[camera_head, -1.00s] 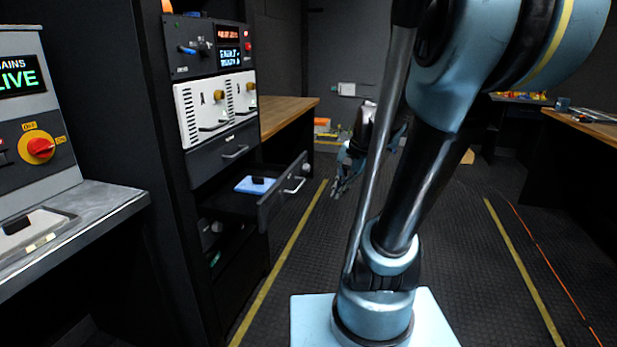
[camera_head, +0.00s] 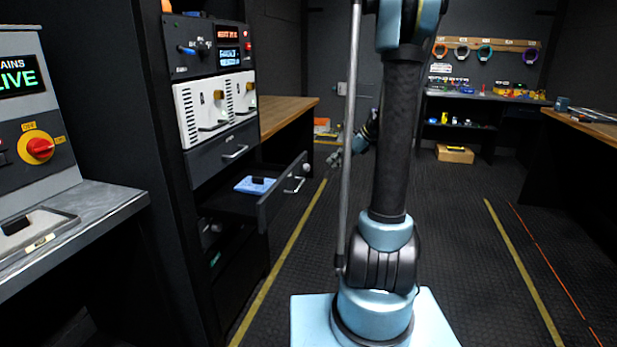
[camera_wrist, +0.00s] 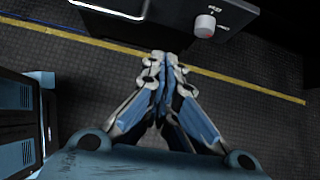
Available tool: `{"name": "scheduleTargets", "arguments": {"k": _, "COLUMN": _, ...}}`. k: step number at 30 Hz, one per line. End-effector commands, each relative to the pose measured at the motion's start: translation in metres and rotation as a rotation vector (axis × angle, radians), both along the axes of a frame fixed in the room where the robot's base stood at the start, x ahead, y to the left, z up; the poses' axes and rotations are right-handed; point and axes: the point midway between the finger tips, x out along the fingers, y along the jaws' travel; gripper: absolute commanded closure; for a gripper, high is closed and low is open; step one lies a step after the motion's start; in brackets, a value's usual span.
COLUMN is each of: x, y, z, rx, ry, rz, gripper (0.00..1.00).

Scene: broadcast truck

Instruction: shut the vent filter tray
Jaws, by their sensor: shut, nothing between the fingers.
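A dark drawer-like tray stands pulled out of the equipment rack in the head view, its front panel (camera_head: 283,192) carrying a silver handle and a pale knob. No readable label shows on it; it is the only tray I see standing open. A blue block-like item (camera_head: 256,185) lies inside. My gripper (camera_head: 335,158) is small and partly hidden behind my arm, to the right of the tray front and apart from it. In the wrist view my gripper (camera_wrist: 164,58) is shut and empty, its tips just below the panel with the pale knob (camera_wrist: 205,26).
The rack also holds white vented modules (camera_head: 216,107) and a shut drawer (camera_head: 232,150) above the open tray. A wooden-topped counter (camera_head: 285,112) stands behind it. The grey bench (camera_head: 85,220) is at the left. The floor right of the yellow line is clear.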

Motion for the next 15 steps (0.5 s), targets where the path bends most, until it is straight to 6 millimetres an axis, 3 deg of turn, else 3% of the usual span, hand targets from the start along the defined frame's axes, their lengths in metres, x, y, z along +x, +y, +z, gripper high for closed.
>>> {"name": "scheduleTargets", "arguments": {"k": 8, "x": 0.014, "y": 0.001, "z": -0.009, "rx": 0.036, "ry": 0.030, "rz": -0.040, "gripper": 1.00}}
{"name": "scheduleTargets", "arguments": {"k": 15, "x": 0.022, "y": 0.026, "z": -0.034, "rx": 0.035, "ry": 0.029, "rz": -0.037, "gripper": 1.00}}
